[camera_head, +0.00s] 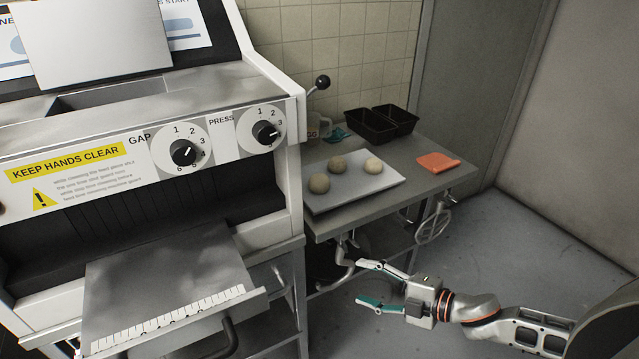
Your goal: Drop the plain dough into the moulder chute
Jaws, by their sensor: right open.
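Three round dough balls lie on a light tray (345,203) on the side table: one at the front left (319,183), one at the back (337,165), one at the right (373,166). At this size I cannot tell for sure which is plain. The moulder (225,120) fills the left of the view; its top has a dark recessed opening (115,92), seemingly the chute, with a pale raised plate (95,45) behind it. My right gripper (364,282) is open and empty, in front of and below the table's front edge, pointing left. My left gripper is not in view.
Two black tins (381,123), a mug (314,128) and an orange cloth (437,162) share the side table (420,178). A whisk (434,222) hangs at its front. The moulder's lower metal tray (170,285) juts forward. Floor (540,250) to the right is clear.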

